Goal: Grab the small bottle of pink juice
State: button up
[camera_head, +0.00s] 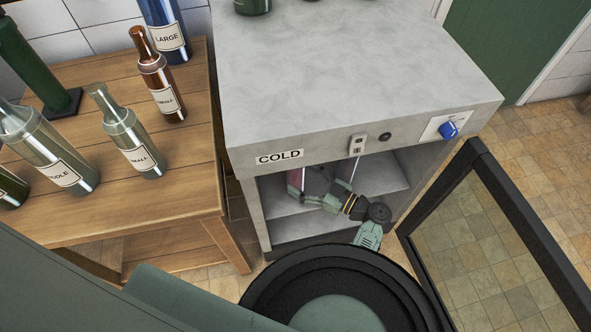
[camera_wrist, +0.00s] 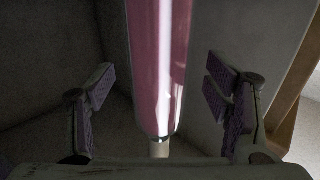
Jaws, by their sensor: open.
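The pink bottle (camera_wrist: 157,60) stands out in the wrist view as a tall shiny pink body, with a narrow pale part at its lower end. In the head view only a pinkish sliver (camera_head: 294,180) of it shows inside the cold cabinet, at the left. My gripper (camera_wrist: 160,95) is open, with one finger on each side of the bottle and a visible gap to it on both sides. In the head view my gripper (camera_head: 312,192) reaches into the cabinet and partly hides the bottle. Its label and far end are out of sight.
The grey COLD cabinet (camera_head: 345,75) has its dark-framed glass door (camera_head: 500,230) swung open to the right. A wooden table (camera_head: 190,165) at the left holds several bottles, including a brown small bottle (camera_head: 157,75) and a clear small bottle (camera_head: 125,130). Cabinet walls enclose my gripper closely.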

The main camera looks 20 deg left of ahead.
jog(key=shift+w+a+r, duration=0.1)
jog(key=shift+w+a, duration=0.1)
jog(key=shift+a, duration=0.5)
jog(key=shift+w+a, duration=0.15)
jog(key=shift+a, duration=0.55)
jog(key=shift+c, duration=0.3)
grip_shut()
jog(key=shift+r, duration=0.1)
